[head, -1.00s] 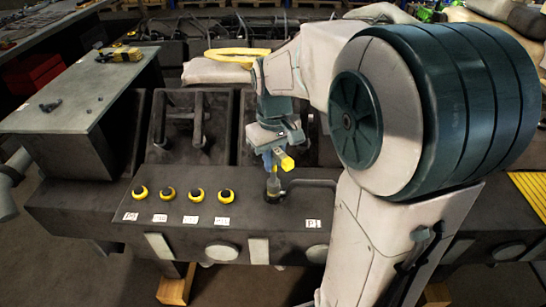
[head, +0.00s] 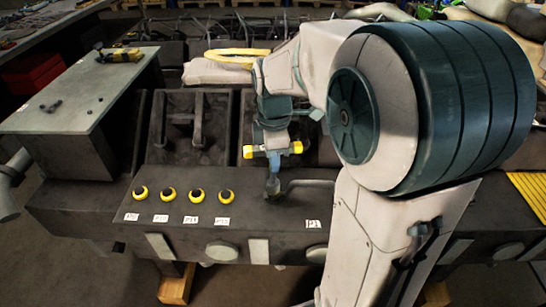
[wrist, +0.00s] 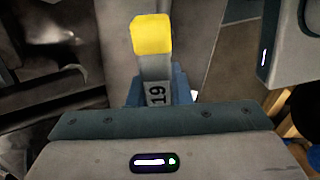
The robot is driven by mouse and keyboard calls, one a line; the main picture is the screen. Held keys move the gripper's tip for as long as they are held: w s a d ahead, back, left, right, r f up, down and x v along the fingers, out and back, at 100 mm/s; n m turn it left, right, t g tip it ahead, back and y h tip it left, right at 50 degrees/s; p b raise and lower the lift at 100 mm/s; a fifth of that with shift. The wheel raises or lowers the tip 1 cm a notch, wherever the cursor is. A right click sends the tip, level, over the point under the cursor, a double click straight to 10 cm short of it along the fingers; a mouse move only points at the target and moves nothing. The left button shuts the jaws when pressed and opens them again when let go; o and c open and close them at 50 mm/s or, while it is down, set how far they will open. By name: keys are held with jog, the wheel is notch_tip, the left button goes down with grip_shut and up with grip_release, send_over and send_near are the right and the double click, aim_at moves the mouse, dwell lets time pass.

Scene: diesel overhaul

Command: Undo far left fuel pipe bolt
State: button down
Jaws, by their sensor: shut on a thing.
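My gripper (head: 272,143) is shut on a wrench with yellow ends (head: 297,147), held above the dark engine block (head: 190,241). In the wrist view the wrench (wrist: 155,68) shows a yellow end and the number 19. The tool's lower end (head: 272,187) points down at the left end of a dark fuel pipe (head: 312,184). The bolt there is hidden by the tool; I cannot tell whether the tool sits fully on it.
Several yellow-and-black caps (head: 168,194) stand in a row to the left, above white labels (head: 161,219). A grey bench (head: 84,93) with small loose parts and a yellow tool (head: 122,55) is at the left. My arm covers the right side.

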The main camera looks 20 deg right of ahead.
jog(key=n, duration=1.2)
jog(key=shift+r+p, duration=0.1)
jog(key=shift+p, duration=0.2)
